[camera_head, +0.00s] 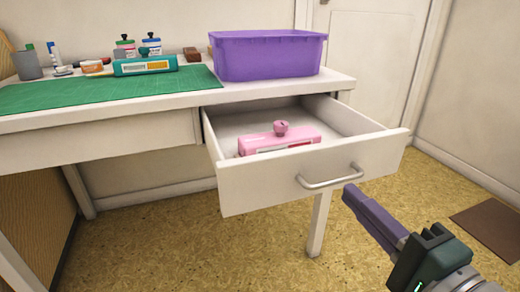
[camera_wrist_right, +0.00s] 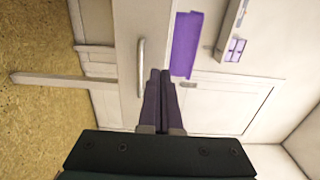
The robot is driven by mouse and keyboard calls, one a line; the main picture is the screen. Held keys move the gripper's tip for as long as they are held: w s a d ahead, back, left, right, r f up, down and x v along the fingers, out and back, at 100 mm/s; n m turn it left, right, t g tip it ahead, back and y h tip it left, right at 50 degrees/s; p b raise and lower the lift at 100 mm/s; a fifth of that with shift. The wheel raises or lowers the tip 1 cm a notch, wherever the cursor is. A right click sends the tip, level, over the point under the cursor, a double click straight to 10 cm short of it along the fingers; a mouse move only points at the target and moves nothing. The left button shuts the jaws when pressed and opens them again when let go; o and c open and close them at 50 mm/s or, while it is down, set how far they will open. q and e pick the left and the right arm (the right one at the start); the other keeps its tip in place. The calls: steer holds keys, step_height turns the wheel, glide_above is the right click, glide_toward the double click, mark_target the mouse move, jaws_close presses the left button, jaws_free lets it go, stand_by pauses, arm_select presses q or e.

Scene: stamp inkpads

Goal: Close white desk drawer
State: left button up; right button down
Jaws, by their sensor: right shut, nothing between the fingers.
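The white desk drawer (camera_head: 300,178) is pulled out from under the right part of the desk. Its front carries a silver handle (camera_head: 330,178). A pink stamp inkpad (camera_head: 278,141) with a round knob lies inside it. My right gripper (camera_head: 350,192) is shut and empty, in front of the drawer front, just right of and below the handle. In the right wrist view the drawer front (camera_wrist_right: 128,60) and the handle (camera_wrist_right: 141,66) show ahead of the shut fingers (camera_wrist_right: 160,75). I cannot tell whether the fingertips touch the front. My left gripper is not in view.
The white desk top (camera_head: 280,88) holds a green cutting mat (camera_head: 90,95), a teal inkpad (camera_head: 145,66), bottles and a purple bin (camera_head: 268,55). A desk leg (camera_head: 320,222) stands below the drawer. The yellow floor (camera_head: 180,245) is clear in front; a brown mat (camera_head: 495,232) lies at right.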

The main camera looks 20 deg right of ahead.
mark_target(312, 158)
steer(key=w+b, duration=0.1)
steer(key=w, duration=0.3)
steer(key=w+b, duration=0.1)
steer(key=w, duration=0.3)
steer(key=shift+w+a, duration=0.2)
steer(key=shift+w, duration=0.15)
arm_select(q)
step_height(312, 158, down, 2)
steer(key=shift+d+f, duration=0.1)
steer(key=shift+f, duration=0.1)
